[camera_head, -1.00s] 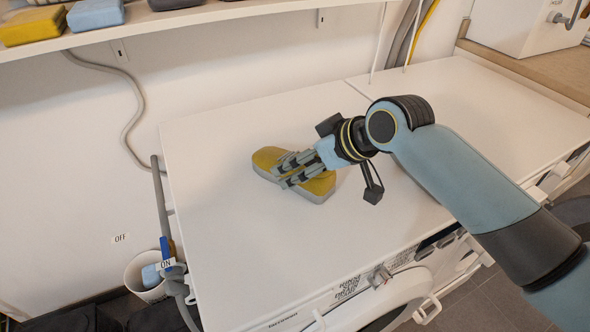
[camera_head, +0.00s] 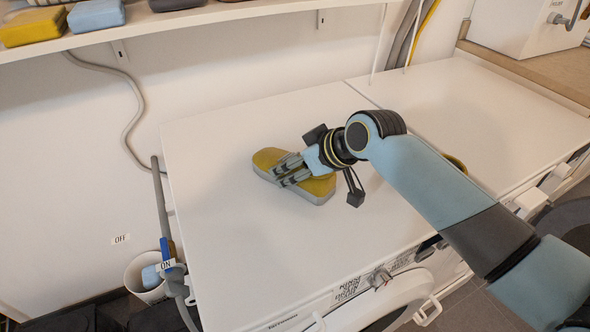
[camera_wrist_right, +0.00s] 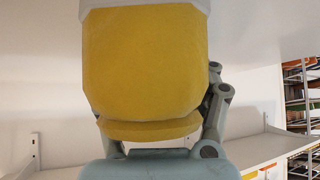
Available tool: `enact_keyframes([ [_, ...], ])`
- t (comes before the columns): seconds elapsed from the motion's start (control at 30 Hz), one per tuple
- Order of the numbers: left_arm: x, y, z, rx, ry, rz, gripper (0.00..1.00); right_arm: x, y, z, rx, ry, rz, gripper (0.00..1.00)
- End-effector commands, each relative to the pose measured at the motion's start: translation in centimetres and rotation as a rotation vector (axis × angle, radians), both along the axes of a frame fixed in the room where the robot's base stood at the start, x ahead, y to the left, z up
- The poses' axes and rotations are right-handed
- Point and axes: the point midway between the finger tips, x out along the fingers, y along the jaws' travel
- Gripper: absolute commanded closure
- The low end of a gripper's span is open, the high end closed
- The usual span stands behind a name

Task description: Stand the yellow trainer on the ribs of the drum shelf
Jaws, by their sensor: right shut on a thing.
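The yellow trainer (camera_head: 268,158) with a grey sole is on, or just over, the white machine top; I cannot tell if it touches. My right gripper (camera_head: 281,172) is shut on it, its grey fingers lying across the upper. In the right wrist view the trainer's yellow upper (camera_wrist_right: 150,60) fills the top middle, with a grey finger (camera_wrist_right: 215,115) beside it. A yellow thing (camera_head: 457,163) shows a small part behind my right arm; I cannot tell what it is. I cannot make out the ribs of the drum shelf. My left gripper is out of view.
A wall shelf (camera_head: 200,22) with yellow, blue and dark items runs along the top left. A white round door (camera_head: 372,318) stands out at the machine's front. A grey pipe with a blue handle (camera_head: 166,250) and a bin (camera_head: 140,278) are at the left. The white top is mostly clear.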

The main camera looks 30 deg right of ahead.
Motion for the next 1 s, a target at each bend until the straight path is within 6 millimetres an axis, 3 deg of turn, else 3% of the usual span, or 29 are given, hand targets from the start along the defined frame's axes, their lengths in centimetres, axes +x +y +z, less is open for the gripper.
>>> enact_keyframes([
  [0.03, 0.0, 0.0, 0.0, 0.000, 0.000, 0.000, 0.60, 0.0, 0.0, 0.0, 0.000, 0.000, 0.000, 0.68],
  [0.17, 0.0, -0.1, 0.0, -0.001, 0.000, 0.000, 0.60, 0.0, 0.0, 0.1, -0.001, -0.001, 0.000, 0.85],
  [0.47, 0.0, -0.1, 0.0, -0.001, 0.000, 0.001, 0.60, 0.1, 0.0, 0.5, -0.001, -0.003, 0.001, 0.85],
  [0.73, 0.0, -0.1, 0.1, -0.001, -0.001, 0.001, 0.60, 0.1, 0.0, 4.3, -0.001, -0.007, 0.001, 0.85],
  [1.0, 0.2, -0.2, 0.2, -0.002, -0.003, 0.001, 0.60, -4.7, -4.2, 7.7, -0.011, -0.001, 0.004, 0.85],
])
